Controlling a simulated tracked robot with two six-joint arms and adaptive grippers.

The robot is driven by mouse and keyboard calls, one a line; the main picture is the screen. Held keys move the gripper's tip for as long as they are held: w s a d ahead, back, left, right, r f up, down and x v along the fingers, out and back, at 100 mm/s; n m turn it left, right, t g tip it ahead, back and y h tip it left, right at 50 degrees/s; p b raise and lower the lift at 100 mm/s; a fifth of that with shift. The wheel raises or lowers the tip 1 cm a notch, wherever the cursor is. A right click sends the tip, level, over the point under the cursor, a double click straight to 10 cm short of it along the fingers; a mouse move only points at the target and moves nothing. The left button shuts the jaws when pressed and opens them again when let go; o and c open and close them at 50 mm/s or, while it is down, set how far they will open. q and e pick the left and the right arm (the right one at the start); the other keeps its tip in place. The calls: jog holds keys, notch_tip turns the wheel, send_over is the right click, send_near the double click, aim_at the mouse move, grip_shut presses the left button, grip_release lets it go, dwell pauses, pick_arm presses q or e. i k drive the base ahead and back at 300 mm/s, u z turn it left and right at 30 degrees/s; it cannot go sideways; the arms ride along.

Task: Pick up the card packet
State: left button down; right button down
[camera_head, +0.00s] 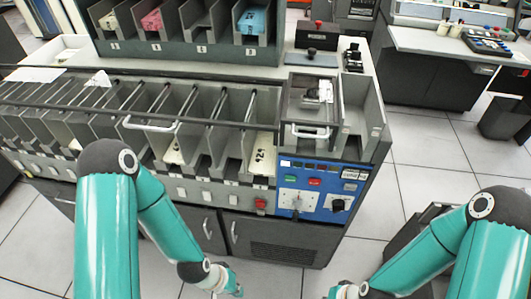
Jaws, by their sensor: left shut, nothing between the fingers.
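A pale card packet (261,156) with dark marks stands in a pocket of the grey sorter (222,170), left of the blue control panel. Another pale packet (174,151) shows in a pocket further left. In the upper rack are a cream packet (109,21), a pink packet (152,20) and a blue packet (252,22). The frames do not show which packet is meant. My left gripper (236,291) is low at the bottom edge, below the sorter's pockets, shut and empty, mostly cut off. My right wrist is at the bottom right; its fingers are out of view.
A metal rail (150,125) with a handle runs across the pockets. A blue control panel (315,190) and an open grey bin (360,115) are at the sorter's right. A desk (440,45) stands behind at the right. Tiled floor is clear at the right.

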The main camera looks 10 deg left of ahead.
aim_at(263, 158)
jog(key=u, duration=1.4)
jog(key=i, duration=0.1)
jog(key=z, duration=2.95)
jog(key=k, duration=1.25)
jog(key=u, duration=1.5)
jog(key=i, duration=1)
